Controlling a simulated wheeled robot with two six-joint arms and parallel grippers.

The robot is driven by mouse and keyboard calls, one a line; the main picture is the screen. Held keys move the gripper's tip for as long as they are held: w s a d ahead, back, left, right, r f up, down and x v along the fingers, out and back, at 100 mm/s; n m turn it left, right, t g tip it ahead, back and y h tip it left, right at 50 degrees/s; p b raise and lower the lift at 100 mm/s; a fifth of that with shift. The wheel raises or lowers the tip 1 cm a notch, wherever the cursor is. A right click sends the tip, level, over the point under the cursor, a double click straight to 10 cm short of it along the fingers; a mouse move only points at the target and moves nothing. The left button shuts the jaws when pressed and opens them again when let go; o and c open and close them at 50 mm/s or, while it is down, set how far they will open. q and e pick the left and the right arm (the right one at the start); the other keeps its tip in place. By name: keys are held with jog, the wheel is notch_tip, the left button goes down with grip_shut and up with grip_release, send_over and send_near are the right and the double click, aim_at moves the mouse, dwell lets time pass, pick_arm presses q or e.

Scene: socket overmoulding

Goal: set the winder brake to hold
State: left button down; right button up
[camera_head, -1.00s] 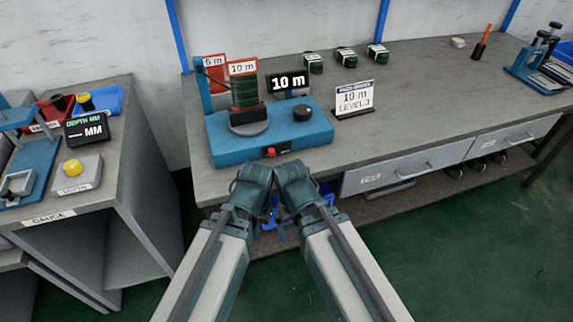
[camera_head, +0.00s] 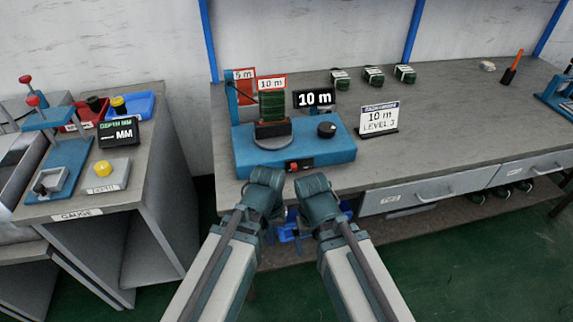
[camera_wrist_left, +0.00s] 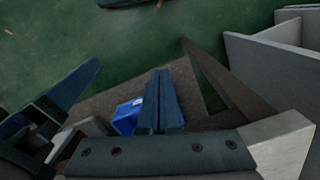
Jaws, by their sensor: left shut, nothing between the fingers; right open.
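The winder (camera_head: 245,155) is a blue box on the long bench. It carries a dark green coil (camera_head: 272,105) on a grey round plate, a black knob (camera_head: 326,129) and a "10 m" display (camera_head: 314,98). A small red-and-black switch (camera_head: 293,165) sits on its front edge; its setting is too small to read. My left gripper (camera_wrist_left: 159,75) is shut and empty, pointing down in front of the bench edge. My right gripper (camera_wrist_left: 45,100) shows open at the left of the left wrist view. In the head view both wrists are below the winder's front, apart from it.
A "10 m LEVEL 3" sign (camera_head: 379,119) stands right of the winder. Several dark green coils (camera_head: 373,75) lie behind. The gauge bench (camera_head: 165,150) stands left across a gap. A blue bin (camera_wrist_left: 125,116) is below. The bench top to the right is mostly clear.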

pick_arm(q)
jog(key=w+a+r+n+h+p, duration=0.2)
jog(key=w+r+n+h+p, duration=0.25)
jog(key=w+r+n, duration=0.4)
jog(key=n+t+h+p, duration=0.3)
jog(key=n+h+p, duration=0.15)
jog(key=n, duration=0.95)
send_near(282, 166)
jog(key=s+a+r, duration=0.2)
jog(key=s+a, duration=0.1)
jog(key=a, duration=0.1)
jog(key=shift+s+d+r+m+p, duration=0.15)
jog(key=shift+m+p, duration=0.1)
jog(key=shift+p, duration=0.2)
jog(key=b+x, duration=0.4)
jog(key=x, duration=0.1)
jog(key=b+x, duration=0.3)
jog(key=x, duration=0.2)
jog(key=shift+f+b, duration=0.35)
jog(key=shift+f, duration=0.05)
jog(key=d, duration=0.3)
jog(key=shift+w+r+p, duration=0.3)
jog(key=shift+w+r, duration=0.05)
jog(key=shift+w+d, duration=0.15)
jog(key=shift+d, duration=0.2)
jog(key=shift+d, duration=0.1)
